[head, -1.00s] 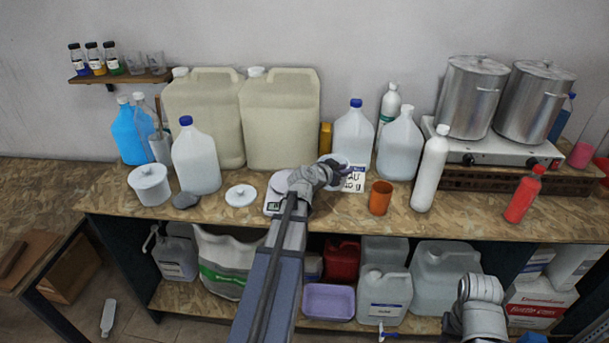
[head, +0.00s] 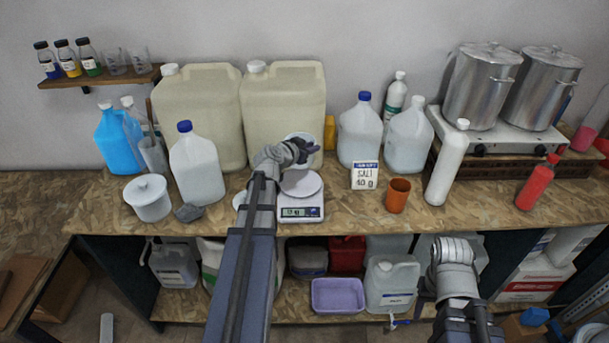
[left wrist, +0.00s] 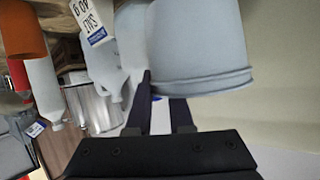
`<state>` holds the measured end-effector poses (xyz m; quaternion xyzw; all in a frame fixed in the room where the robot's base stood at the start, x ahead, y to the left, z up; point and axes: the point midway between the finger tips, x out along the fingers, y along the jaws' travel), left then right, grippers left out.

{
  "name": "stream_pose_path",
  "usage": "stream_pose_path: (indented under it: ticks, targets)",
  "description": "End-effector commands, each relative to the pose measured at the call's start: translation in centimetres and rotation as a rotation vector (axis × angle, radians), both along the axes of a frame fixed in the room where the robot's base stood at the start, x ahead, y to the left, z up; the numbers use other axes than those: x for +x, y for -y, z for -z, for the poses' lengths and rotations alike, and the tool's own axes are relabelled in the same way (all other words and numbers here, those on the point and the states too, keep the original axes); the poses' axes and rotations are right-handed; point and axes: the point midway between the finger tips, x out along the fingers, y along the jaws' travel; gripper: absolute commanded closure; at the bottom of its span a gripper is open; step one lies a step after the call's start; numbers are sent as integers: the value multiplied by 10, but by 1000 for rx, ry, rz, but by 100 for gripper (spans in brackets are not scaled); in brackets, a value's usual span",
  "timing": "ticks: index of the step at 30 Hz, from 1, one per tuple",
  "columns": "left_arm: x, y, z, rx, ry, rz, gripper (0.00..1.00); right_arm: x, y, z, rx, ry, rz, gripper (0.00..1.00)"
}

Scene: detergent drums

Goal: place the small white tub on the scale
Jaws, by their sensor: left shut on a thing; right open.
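My left gripper (head: 309,151) is shut on the small white tub (head: 298,137), behind and above the scale (head: 317,212) in the head view. The tub is partly hidden by the gripper there. In the left wrist view the tub (left wrist: 200,45) fills the upper right, with the fingers at its edge and its rim toward the gripper. The scale is white, with a round pan (head: 302,185) that looks empty and a lit display in front. My right gripper (head: 424,295) is open, low in front of the bench, and mostly hidden by its own wrist.
A sign (head: 365,175) and an orange cup (head: 398,195) stand right of the scale. Large beige canisters (head: 285,105) stand behind. The front strip of the bench (head: 340,222) is clear.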

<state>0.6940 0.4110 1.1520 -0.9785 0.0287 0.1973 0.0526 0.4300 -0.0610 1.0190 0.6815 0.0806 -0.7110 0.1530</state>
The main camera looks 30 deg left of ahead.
Motion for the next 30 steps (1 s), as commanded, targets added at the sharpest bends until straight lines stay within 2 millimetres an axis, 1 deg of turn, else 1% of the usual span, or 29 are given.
stream_pose_path:
  ticks: [1, 6, 9, 11, 17, 20, 27, 30]
  targets:
    - [0, 0, 13, 0, 0, 0, 100, 0, 0, 13, 0, 0, 0, 50]
    - [0, 0, 40, 0, 0, 0, 100, 0, 0, 40, 0, 0, 1, 50]
    - [0, 0, 52, 0, 0, 0, 100, 0, 0, 52, 0, 0, 2, 50]
    - [0, 0, 55, 0, 0, 0, 100, 0, 0, 55, 0, 0, 2, 50]
    - [0, 0, 54, 0, 0, 0, 100, 0, 0, 54, 0, 0, 2, 50]
    - [0, 0, 62, 0, 0, 0, 100, 0, 0, 62, 0, 0, 2, 50]
    - [0, 0, 90, 0, 0, 0, 100, 0, 0, 90, 0, 0, 2, 50]
    - [0, 0, 92, 0, 0, 0, 100, 0, 0, 92, 0, 0, 2, 50]
